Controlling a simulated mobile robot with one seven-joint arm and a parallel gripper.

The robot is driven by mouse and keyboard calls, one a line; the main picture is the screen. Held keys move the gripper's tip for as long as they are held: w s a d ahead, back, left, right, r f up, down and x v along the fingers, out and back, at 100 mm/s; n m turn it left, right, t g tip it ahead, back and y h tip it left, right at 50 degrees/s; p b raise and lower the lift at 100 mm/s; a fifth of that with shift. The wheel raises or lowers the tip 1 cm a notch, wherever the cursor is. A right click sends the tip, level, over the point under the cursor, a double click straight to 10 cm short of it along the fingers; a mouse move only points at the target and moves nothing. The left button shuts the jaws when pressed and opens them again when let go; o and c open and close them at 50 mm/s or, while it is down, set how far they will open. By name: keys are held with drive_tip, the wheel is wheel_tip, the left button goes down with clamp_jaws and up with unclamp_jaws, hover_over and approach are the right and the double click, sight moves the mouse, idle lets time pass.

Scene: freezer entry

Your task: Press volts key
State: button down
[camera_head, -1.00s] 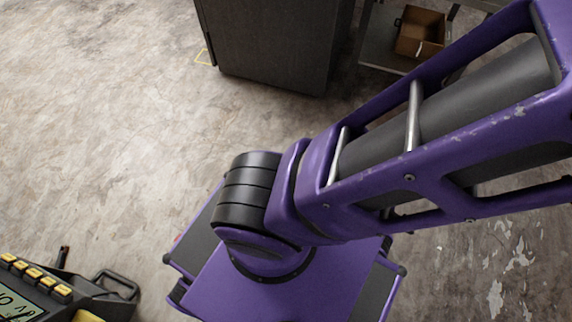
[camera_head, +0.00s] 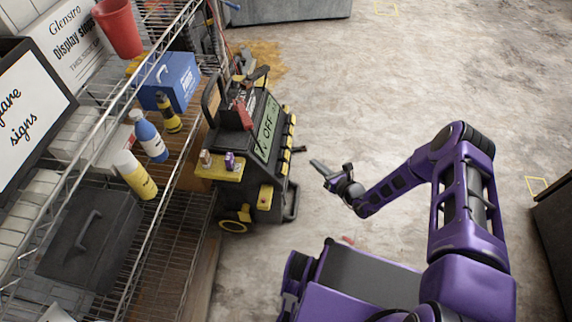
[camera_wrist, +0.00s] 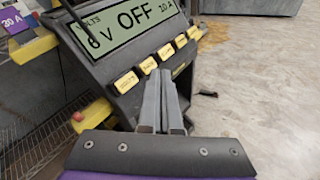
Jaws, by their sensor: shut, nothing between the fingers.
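A black charger-like machine (camera_head: 238,142) stands on the floor beside the shelving in the head view. A row of several yellow keys (camera_wrist: 147,65) runs below the display, also seen along the machine's right edge (camera_head: 288,142). My gripper (camera_head: 316,166) is shut and empty, right of the machine. In the wrist view its fingertips (camera_wrist: 165,74) overlap the panel edge near the keys; contact cannot be told.
A wire shelf (camera_head: 150,205) on the left holds bottles, a blue box (camera_head: 170,82) and a dark case (camera_head: 90,238). A yellow ledge (camera_head: 220,168) with two terminals juts from the machine. Open concrete floor (camera_head: 370,75) lies right of the machine.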

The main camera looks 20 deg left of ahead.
drive_tip(key=b, duration=0.2)
approach(286, 165)
drive_tip(key=shift+w+r+x, duration=0.15)
drive_tip(key=shift+w+x, duration=0.05)
drive_tip(key=shift+x, duration=1.1)
drive_tip(key=shift+w+r+x, duration=0.1)
drive_tip(key=shift+w+x, duration=0.15)
drive_tip(key=shift+x, duration=1)
drive_tip(key=shift+d, duration=0.15)
drive_tip(key=shift+a+f, duration=0.2)
drive_tip(key=shift+a, duration=0.1)
drive_tip(key=shift+s+a+f, duration=0.2)
drive_tip(key=shift+a+f, duration=0.05)
drive_tip(key=shift+a, duration=0.1)
idle(0.4)
drive_tip(key=shift+d+r, duration=0.1)
drive_tip(key=shift+w+d+r, duration=0.2)
drive_tip(key=shift+d+r, duration=0.2)
drive_tip(key=shift+d, duration=0.2)
drive_tip(key=shift+w+d+r+p, duration=0.15)
drive_tip(key=shift+d+r+p, duration=0.25)
drive_tip(key=shift+d, duration=0.3)
drive_tip(key=shift+w+d+r+p, duration=0.15)
drive_tip(key=shift+d+r+p, duration=0.25)
drive_tip(key=shift+d, duration=0.3)
drive_tip(key=shift+w+d+r+p, duration=0.2)
drive_tip(key=shift+d+r+p, duration=0.1)
drive_tip(key=shift+d+r, duration=0.3)
drive_tip(key=shift+d+f, duration=0.1)
